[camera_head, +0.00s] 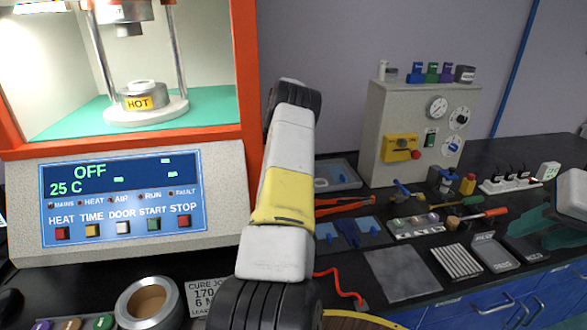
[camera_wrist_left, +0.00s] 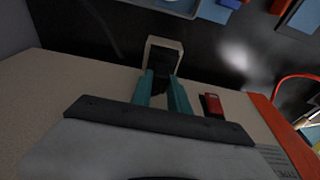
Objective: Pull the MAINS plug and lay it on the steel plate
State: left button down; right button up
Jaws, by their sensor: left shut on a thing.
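In the left wrist view, a dark MAINS plug (camera_wrist_left: 160,62) sits between the teal fingers of my left gripper (camera_wrist_left: 163,82), which are shut on it. The plug is at a beige square socket (camera_wrist_left: 164,43) on the machine's side; whether it is still fully seated I cannot tell. In the head view my left arm reaches past the machine's right side, and its gripper and the plug are hidden. The grey steel plate (camera_head: 403,273) lies bare on the dark bench. My right gripper (camera_head: 512,236), with teal fingers apart, is empty at the right edge.
The rheometer (camera_head: 125,202) with its orange frame stands left; its display reads OFF and 25 C. A red switch (camera_wrist_left: 212,104) is close beside the left fingers.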

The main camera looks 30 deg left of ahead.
pick_arm(q)
jog(key=shift+r, duration=2.05)
